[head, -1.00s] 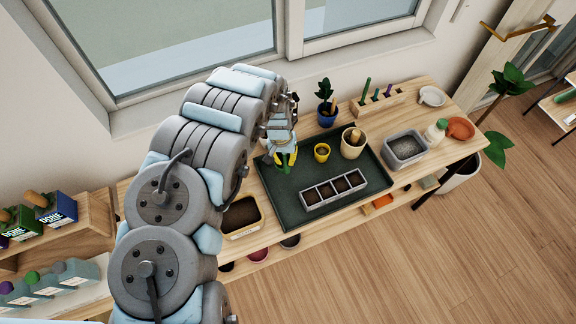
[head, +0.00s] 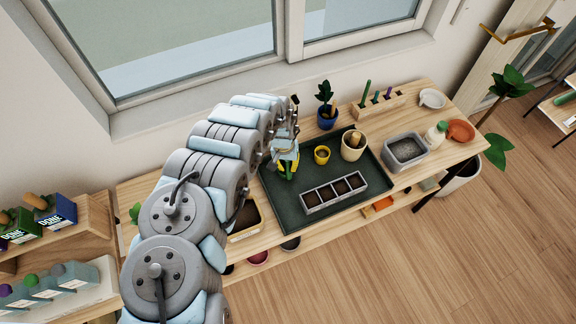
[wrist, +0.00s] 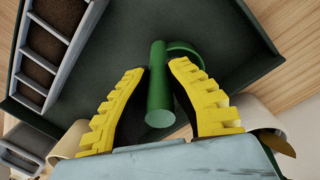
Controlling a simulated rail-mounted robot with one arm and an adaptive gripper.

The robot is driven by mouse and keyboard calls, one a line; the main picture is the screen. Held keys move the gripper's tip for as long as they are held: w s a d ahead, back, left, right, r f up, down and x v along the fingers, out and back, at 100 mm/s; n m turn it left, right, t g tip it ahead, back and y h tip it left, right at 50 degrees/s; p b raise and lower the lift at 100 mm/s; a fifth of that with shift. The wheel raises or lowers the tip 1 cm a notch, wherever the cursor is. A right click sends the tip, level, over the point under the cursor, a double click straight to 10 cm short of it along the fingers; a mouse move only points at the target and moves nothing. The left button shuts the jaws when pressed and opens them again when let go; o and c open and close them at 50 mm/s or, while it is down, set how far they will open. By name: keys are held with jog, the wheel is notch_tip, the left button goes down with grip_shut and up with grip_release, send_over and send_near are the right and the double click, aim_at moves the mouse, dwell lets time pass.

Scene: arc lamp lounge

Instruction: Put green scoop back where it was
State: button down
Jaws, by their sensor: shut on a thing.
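The green scoop (wrist: 160,85) is held between the yellow toothed fingers of my gripper (wrist: 159,80) in the wrist view. Its round handle end points toward the camera, and a curved green part shows beyond the fingers. In the head view my gripper (head: 287,163) is over the left back part of the dark green tray (head: 275,207). Only a little of the scoop shows there, and I cannot tell whether it touches the tray. A wooden tool rack (head: 388,107) stands at the back right of the bench, with a green-handled tool and purple-handled ones upright in it.
On the tray are a small yellow pot (head: 321,154), a cream pot (head: 353,146) and a grey seed tray (head: 334,193). A blue plant pot (head: 328,118) stands behind. A grey tub (head: 405,151) and an orange dish (head: 461,131) are to the right.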

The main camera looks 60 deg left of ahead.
jog(key=shift+f, duration=0.15)
jog(key=c, duration=1.2)
grip_release()
jog(key=shift+s+a+r, duration=0.1)
jog(key=shift+a+r, duration=0.05)
jog(key=shift+r, duration=1.9)
jog(key=shift+s+a+r, duration=0.15)
jog(key=shift+a+r, duration=0.05)
jog(key=shift+r, duration=1.8)
jog(key=shift+s+a+r, duration=0.1)
jog(key=shift+a+r, duration=0.05)
jog(key=shift+r, duration=1.9)
